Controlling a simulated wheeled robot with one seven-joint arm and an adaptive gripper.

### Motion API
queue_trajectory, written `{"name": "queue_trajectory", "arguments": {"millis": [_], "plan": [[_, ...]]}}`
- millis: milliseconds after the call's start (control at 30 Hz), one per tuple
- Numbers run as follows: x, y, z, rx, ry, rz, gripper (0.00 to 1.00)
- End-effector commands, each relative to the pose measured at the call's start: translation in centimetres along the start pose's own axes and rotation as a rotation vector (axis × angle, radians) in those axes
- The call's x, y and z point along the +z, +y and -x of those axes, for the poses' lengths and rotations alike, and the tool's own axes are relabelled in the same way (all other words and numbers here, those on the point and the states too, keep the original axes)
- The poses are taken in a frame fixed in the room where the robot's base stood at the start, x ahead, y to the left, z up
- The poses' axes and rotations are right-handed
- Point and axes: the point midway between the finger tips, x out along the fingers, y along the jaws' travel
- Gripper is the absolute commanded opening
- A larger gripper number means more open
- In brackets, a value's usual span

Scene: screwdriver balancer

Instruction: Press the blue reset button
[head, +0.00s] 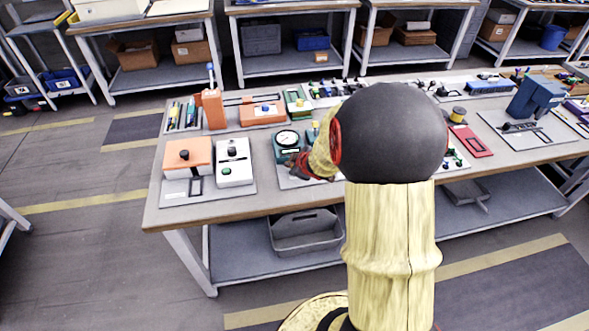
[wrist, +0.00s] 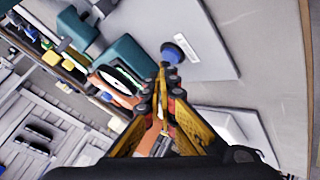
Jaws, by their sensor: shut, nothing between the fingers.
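The blue button (wrist: 173,52) shows in the wrist view on a grey plate (wrist: 215,62), beside a small white label. My gripper (wrist: 163,72) is shut and empty, with its fingertips pointing at the plate, just below the button in the picture. I cannot tell whether the tips touch the button or the plate. A teal device with a round white gauge (wrist: 118,82) stands left of the fingertips. In the head view my gripper (head: 299,166) is low over the workbench, in front of the teal gauge device (head: 286,146); the blue button cannot be made out there.
On the workbench (head: 300,193), an orange box (head: 187,156) and a white box with a green button (head: 233,163) stand to the left. An orange upright block (head: 213,110) stands behind them. A red tray (head: 471,141) lies to the right. My arm hides the bench's middle.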

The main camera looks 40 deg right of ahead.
Motion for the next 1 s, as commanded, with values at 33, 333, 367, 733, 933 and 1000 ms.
{"name": "queue_trajectory", "arguments": {"millis": [33, 333, 367, 733, 933, 1000], "plan": [[-0.2, 0.2, 0.3, 0.000, 0.000, 0.000, 0.00], [-0.2, 0.3, 0.4, 0.000, 0.000, 0.000, 0.00], [-0.2, 0.3, 0.4, 0.000, 0.000, 0.000, 0.00], [-1.4, 1.4, 1.9, 0.000, 0.000, 0.000, 0.00], [-2.3, 2.3, 3.2, 0.000, 0.000, 0.000, 0.00], [-2.6, 2.6, 3.6, 0.000, 0.000, 0.000, 0.00]]}}
